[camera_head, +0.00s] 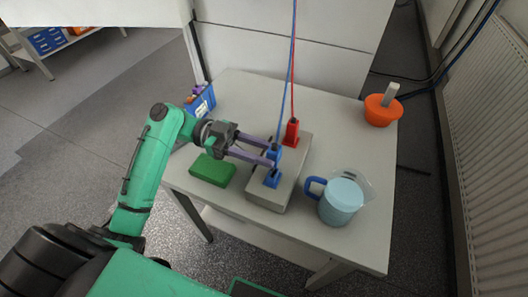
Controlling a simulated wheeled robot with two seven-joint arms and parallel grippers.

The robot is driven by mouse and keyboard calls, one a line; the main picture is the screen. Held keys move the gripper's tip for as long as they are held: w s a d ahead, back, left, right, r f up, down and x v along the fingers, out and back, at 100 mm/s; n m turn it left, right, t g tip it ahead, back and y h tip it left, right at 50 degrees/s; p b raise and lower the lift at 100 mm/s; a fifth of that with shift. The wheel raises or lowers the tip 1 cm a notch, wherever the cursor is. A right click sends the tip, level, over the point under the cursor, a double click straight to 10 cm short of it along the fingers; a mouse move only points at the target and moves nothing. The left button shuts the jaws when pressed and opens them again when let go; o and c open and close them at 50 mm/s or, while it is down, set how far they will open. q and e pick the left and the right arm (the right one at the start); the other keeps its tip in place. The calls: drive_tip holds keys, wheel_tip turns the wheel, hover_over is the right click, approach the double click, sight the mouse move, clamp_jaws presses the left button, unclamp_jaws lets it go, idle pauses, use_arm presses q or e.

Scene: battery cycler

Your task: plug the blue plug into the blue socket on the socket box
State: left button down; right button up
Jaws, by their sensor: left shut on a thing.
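My left gripper (270,154) reaches in from the left with its two long fingers shut on the blue plug (275,151). A blue cable runs up from the plug. The grey socket box (292,171) lies on the table. The blue socket (271,179) stands on the box's near end, just below and in front of the plug in the picture. The plug looks apart from the socket, though the height between them is hard to judge. A red plug (292,129) with a red cable stands at the box's far end. My right gripper is not in view.
A green block (213,170) lies left of the box, below my left arm. A pitcher (340,201) with a blue handle stands close to the right. An orange bowl (381,110) is at the back right, and a blue bin (199,103) at the back left.

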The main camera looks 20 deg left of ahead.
use_arm(q)
wheel_tip(320, 180, up, 5)
drive_tip(key=shift+f+p, duration=0.2)
drive_tip(key=shift+p, duration=1.05)
